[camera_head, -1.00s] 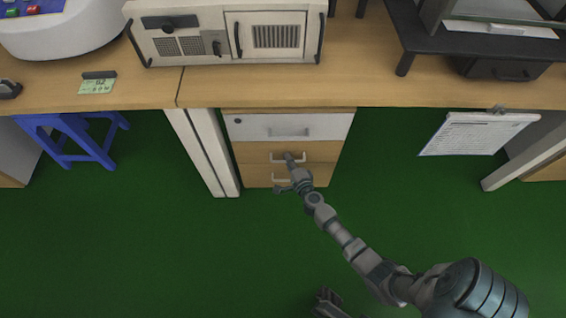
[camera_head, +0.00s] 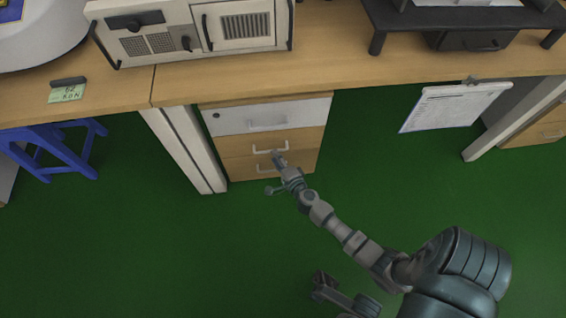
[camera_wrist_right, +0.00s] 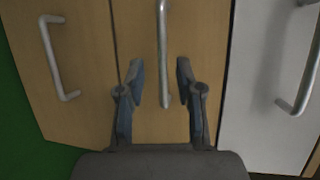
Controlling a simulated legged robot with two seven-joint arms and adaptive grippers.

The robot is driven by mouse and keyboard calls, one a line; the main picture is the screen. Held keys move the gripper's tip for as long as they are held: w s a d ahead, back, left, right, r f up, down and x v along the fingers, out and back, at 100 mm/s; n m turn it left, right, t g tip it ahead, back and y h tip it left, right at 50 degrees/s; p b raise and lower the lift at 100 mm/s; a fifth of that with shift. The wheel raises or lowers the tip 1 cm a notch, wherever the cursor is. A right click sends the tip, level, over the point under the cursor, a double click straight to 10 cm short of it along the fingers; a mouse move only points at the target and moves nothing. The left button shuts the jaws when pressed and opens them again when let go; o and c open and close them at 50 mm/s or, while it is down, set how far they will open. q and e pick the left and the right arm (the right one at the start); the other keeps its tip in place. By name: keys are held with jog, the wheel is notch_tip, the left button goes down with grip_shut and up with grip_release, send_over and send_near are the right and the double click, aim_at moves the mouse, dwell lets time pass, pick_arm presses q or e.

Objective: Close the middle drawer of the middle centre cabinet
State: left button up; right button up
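The cabinet under the desk has a white top drawer (camera_head: 235,120) and two wooden drawers below it. The middle drawer (camera_head: 305,143) has a pale bar handle (camera_head: 258,150); its front looks about level with the others, though a small gap is hard to judge. My right gripper (camera_head: 277,158) is at this handle. In the right wrist view my right gripper (camera_wrist_right: 160,80) is open, its fingers on either side of the middle drawer's handle (camera_wrist_right: 163,45), with visible gaps. The bottom drawer (camera_wrist_right: 85,75) is left and the white drawer (camera_wrist_right: 265,90) right there.
The desk top (camera_head: 330,75) overhangs the cabinet. A white desk leg (camera_head: 183,150) stands just left of it. A blue stool (camera_head: 60,150) is further left, and a clipboard (camera_head: 455,105) hangs at right. Green floor in front is clear.

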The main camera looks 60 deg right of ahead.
jog(key=v, duration=0.7)
jog(key=shift+a, duration=0.2)
jog(key=shift+s+r, duration=0.1)
